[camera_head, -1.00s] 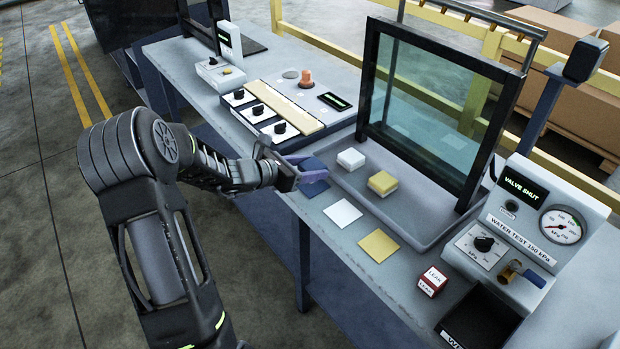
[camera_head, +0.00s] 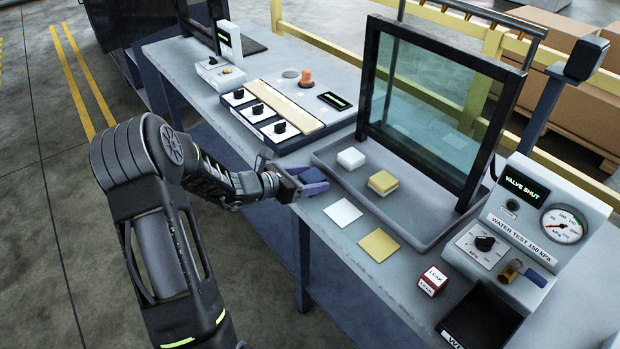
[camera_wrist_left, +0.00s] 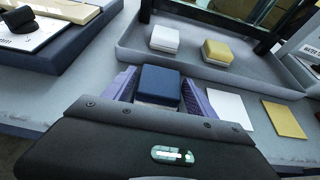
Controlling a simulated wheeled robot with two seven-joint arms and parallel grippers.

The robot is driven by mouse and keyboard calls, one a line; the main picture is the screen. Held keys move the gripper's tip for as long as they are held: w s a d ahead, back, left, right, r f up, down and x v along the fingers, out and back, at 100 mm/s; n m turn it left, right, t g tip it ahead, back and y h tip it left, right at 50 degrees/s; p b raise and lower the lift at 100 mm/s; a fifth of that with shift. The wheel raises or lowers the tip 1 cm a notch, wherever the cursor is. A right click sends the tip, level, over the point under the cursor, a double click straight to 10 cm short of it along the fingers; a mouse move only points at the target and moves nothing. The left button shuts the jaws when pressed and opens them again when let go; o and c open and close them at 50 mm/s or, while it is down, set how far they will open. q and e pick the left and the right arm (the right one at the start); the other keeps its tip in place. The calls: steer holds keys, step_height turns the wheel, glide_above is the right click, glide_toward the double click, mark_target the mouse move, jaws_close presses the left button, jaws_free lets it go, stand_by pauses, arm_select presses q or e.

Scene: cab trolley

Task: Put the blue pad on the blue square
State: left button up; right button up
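The blue pad (camera_head: 312,175), blue on top with a pale lower part, is between the purple fingers of my left gripper (camera_head: 307,180) at the front edge of the bench. In the left wrist view the pad (camera_wrist_left: 159,82) sits between the fingers, which appear shut on its sides. The pad is low, at or just above the bench top; contact is not clear. The blue square is not visible; the pad and gripper cover the spot in line with the white square (camera_head: 343,212) and yellow square (camera_head: 379,246). My right gripper is not in view.
A white pad (camera_head: 351,158) and a yellow pad (camera_head: 382,182) stand in the grey tray (camera_head: 425,222) behind the squares. A framed glass panel (camera_head: 430,105) rises from the tray. A knob panel (camera_head: 285,112) is at the left, a red-and-white box (camera_head: 433,281) at the right.

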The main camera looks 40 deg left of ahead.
arm_select(q)
steer(key=shift+o, duration=0.9)
steer(key=shift+r, duration=0.1)
steer(key=shift+s+r, duration=0.1)
steer(key=shift+s, duration=0.05)
steer(key=v, duration=1.1)
steer(key=shift+s, duration=0.35)
